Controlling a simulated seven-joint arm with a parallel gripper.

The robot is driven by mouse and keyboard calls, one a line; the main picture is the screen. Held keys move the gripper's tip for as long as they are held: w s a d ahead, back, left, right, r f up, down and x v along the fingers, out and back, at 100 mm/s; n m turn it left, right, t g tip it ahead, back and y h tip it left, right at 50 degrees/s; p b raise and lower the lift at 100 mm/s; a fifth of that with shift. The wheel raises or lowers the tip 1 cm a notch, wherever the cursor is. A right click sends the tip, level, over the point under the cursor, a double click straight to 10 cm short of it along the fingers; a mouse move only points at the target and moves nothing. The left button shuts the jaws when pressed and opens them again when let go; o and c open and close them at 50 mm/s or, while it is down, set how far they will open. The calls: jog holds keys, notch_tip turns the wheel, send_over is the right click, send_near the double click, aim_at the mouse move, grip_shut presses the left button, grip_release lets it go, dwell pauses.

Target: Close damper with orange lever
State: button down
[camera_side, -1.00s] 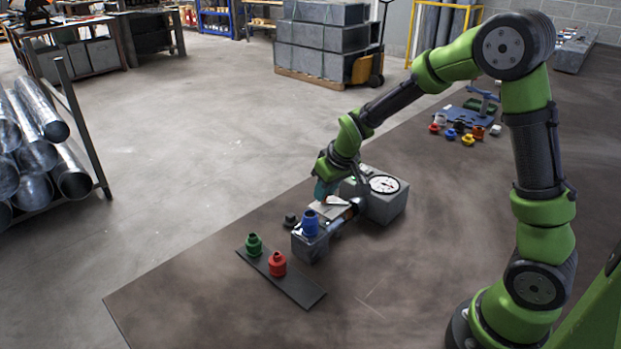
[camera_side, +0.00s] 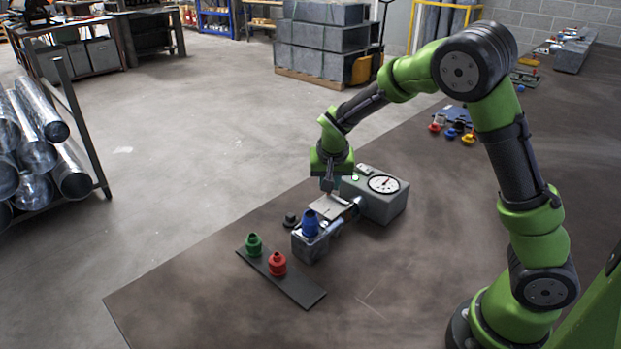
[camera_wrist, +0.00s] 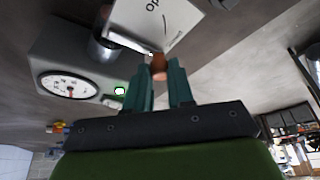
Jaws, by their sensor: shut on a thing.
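The orange lever (camera_wrist: 158,66) shows in the wrist view between the teal fingertips of my gripper (camera_wrist: 160,78), which is shut on it. The lever lies beside a pale plate (camera_wrist: 160,20) with black lettering, only partly in view. In the side view my gripper (camera_side: 328,186) points down just above the plate (camera_side: 328,207); the lever is hidden there. The damper's silver duct (camera_side: 350,210) runs between a grey block with a blue fitting (camera_side: 310,224) and a grey gauge box (camera_side: 384,203). The duct also shows in the wrist view (camera_wrist: 103,45).
The gauge box has a round white dial (camera_side: 384,184) and a green light (camera_wrist: 120,90). A dark strip (camera_side: 300,290) holds a green fitting (camera_side: 254,245) and a red fitting (camera_side: 277,264). A small black part (camera_side: 291,220) lies beside the block. The front table surface is clear.

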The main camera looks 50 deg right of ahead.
dwell(0.4)
jog(key=c, duration=1)
grip_release()
jog(key=v, duration=1.7)
